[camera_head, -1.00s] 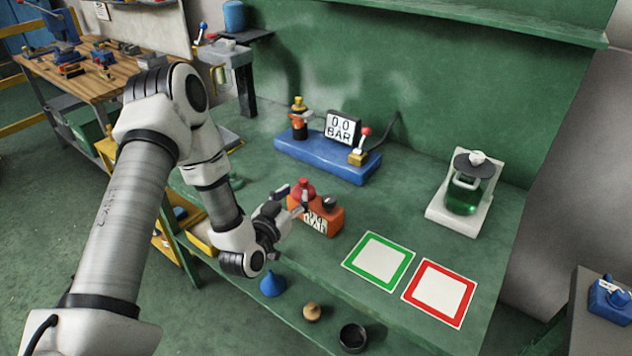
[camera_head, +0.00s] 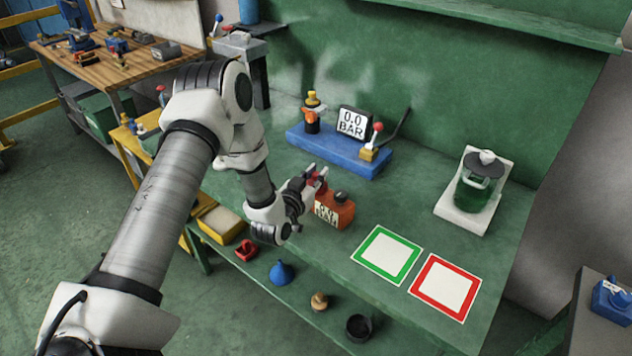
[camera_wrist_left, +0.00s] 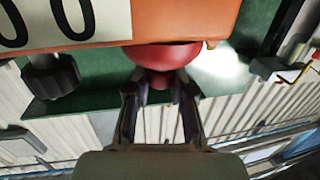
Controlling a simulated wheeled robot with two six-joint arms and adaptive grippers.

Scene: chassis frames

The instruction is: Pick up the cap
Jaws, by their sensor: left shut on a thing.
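An orange canister (camera_head: 334,213) with a "0.0" label stands on the green bench. The red cap (camera_wrist_left: 160,55) shows below the canister's orange side in the left wrist view, with its narrow knob between my fingers. My left gripper (camera_wrist_left: 160,97) is shut on the red cap. In the head view the left gripper (camera_head: 314,176) hides most of the cap, and I cannot tell whether the cap is clear of the canister. A black knob (camera_head: 341,196) sits on the canister's right side. My right gripper is not in view.
A blue base (camera_head: 340,152) with a gauge reading 0.0 BAR stands behind. A green-framed square (camera_head: 387,254) and a red-framed square (camera_head: 444,287) lie empty to the right. A green jar (camera_head: 475,190) is farther right. A blue funnel (camera_head: 281,272) lies below.

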